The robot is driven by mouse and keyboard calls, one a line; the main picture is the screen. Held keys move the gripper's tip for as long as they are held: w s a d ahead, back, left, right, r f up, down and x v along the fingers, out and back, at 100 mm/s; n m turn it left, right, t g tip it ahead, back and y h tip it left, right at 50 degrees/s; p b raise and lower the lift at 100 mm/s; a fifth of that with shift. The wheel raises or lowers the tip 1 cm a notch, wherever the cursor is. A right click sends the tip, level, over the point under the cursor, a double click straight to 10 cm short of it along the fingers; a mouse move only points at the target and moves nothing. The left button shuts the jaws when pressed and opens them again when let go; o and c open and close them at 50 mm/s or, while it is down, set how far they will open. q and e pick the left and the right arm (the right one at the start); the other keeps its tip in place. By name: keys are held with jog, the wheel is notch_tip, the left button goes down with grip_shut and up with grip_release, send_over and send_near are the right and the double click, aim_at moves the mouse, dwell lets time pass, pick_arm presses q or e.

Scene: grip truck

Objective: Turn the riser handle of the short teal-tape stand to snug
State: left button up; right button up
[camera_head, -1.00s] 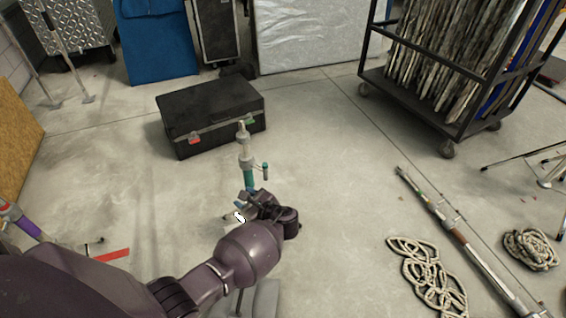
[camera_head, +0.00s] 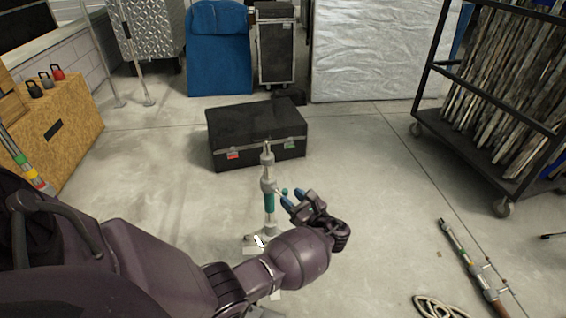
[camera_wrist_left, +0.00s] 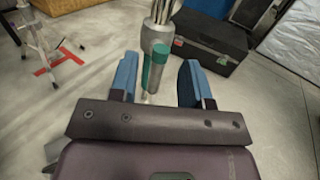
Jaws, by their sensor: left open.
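The short teal-tape stand (camera_head: 269,203) stands upright on the floor in the head view, left of my left gripper (camera_head: 295,198). Its riser handle (camera_head: 284,191) sticks out to the right, with a teal grip close to the fingertips. In the left wrist view the teal handle grip (camera_wrist_left: 159,65) lies between the two blue fingers of my left gripper (camera_wrist_left: 160,68), apart from both. The stand's grey collar (camera_wrist_left: 157,38) rises behind it. The fingers are open. My arm hides part of the stand's base. My right gripper is out of view.
A black case (camera_head: 255,140) sits on the floor behind the stand. A rack of panels (camera_head: 510,125) stands at the right. A pole (camera_head: 470,265) and rope (camera_head: 440,308) lie at the lower right. A wooden box (camera_head: 60,115) stands at the left. The floor around the stand is otherwise clear.

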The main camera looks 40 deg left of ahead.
aim_at(287, 194)
pick_arm(q)
jog(key=shift+w+a+b, duration=0.2)
jog(key=shift+a, duration=1.15)
jog(key=shift+w+a+b, duration=0.2)
jog(key=shift+a, duration=1.15)
grip_shut()
